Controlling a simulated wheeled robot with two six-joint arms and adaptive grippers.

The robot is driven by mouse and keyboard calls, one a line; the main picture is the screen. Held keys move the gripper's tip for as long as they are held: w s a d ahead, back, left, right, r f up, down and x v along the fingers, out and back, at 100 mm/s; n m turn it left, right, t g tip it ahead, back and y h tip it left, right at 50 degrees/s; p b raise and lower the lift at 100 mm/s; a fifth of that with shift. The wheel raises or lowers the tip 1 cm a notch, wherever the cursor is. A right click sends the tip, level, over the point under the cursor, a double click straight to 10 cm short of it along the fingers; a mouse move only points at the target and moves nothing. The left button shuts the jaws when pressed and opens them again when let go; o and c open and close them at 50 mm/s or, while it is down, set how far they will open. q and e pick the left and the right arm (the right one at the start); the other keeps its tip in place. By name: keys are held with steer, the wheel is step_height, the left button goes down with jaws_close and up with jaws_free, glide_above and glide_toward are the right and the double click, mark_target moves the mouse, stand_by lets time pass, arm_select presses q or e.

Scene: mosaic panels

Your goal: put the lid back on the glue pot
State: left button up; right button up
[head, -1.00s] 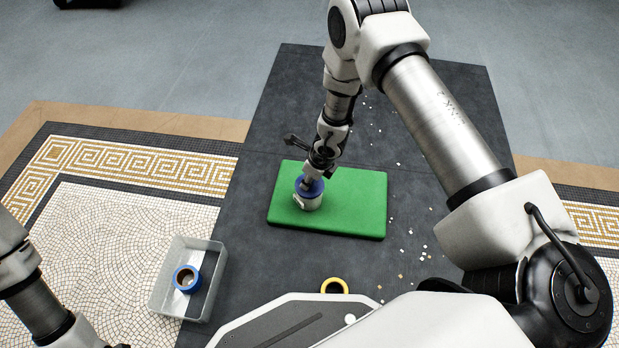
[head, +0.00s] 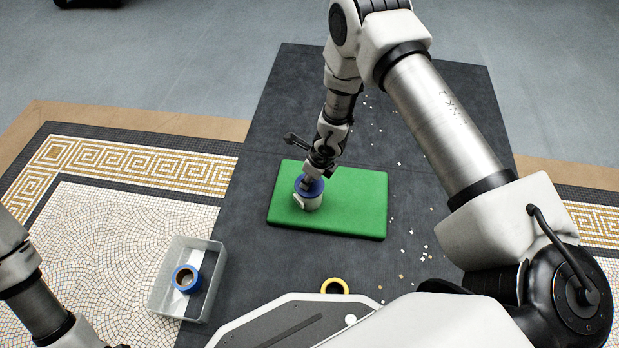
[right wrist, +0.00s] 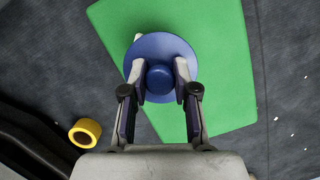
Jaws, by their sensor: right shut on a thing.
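The white glue pot (head: 312,203) stands upright on the green mat (head: 355,205). The blue lid (head: 301,184) is over the pot's top, and I cannot tell whether it is fully seated. My right gripper (head: 313,177) comes down from above. In the right wrist view its fingers (right wrist: 160,72) are shut on the round knob of the blue lid (right wrist: 160,44), which hides most of the pot. Only a bit of the pot's pale side shows at the lid's left edge. My left arm is at the lower left; its gripper is out of view.
A clear bin (head: 211,252) holding a blue tape roll (head: 187,279) stands at the lower left. A yellow tape roll (head: 335,285) lies in front of the mat. Small pale chips (head: 425,247) are scattered to the right. The dark floor left of the mat is clear.

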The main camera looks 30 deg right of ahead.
steer(key=shift+f+b, duration=0.2)
steer(key=shift+b, duration=0.35)
stand_by(0.7)
stand_by(0.3)
steer(key=o, duration=1.5)
steer(key=shift+r, duration=0.15)
steer(key=shift+r+p, duration=2.3)
steer(key=shift+r, duration=1.15)
jaws_close()
